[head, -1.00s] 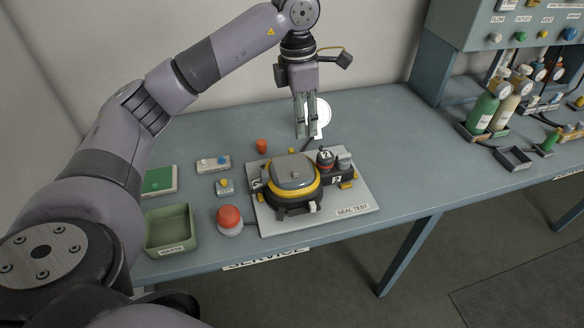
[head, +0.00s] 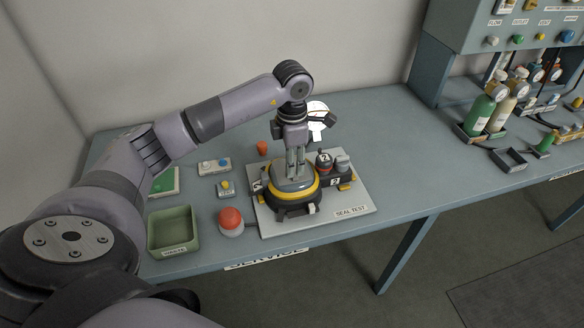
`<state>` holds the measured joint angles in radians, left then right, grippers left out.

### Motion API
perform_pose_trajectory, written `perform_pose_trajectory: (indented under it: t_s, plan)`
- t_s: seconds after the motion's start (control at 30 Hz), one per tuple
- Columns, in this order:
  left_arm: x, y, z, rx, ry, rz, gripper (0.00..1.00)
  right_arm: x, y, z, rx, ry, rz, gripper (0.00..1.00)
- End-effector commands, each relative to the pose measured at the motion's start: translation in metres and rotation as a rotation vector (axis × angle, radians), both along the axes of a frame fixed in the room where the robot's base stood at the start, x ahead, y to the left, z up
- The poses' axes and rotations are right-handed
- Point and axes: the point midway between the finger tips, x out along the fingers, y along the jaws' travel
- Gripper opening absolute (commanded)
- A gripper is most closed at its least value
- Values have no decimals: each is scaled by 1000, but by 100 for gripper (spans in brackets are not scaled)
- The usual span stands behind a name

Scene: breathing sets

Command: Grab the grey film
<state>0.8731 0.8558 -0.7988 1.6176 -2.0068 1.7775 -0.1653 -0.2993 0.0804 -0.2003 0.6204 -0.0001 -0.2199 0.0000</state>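The grey film (head: 283,185) lies on top of the round device with the yellow ring (head: 292,196), which stands on the seal test plate. A small raised tab on it showed earlier and is now behind the fingers. My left gripper (head: 296,174) points straight down with its fingertips at the film's top, at or very close to that tab. The fingers are close together; whether they are shut on the tab is too small to tell. My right gripper is not in view.
The seal test plate (head: 352,198) also holds black parts numbered 2 (head: 325,160). A red button (head: 231,220), a green waste tray (head: 175,229) and small switch boxes (head: 214,166) stand to the left. Gas bottles (head: 479,114) stand at the right. The table's right middle is clear.

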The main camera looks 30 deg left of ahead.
Motion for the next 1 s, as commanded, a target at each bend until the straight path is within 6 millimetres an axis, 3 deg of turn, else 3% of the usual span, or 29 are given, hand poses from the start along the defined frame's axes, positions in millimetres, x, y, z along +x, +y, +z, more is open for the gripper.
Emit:
perform_pose_trajectory:
  t_s: [0.1,0.3,0.57,1.0]
  plan:
    - [-1,-4,-15,-1,8,0,32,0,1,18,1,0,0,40]
    - [0,-3,-40,0,4,0,32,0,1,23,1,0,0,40]
    - [0,-3,-42,0,1,0,31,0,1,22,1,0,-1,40]
    - [0,-3,-42,0,1,0,2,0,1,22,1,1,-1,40]
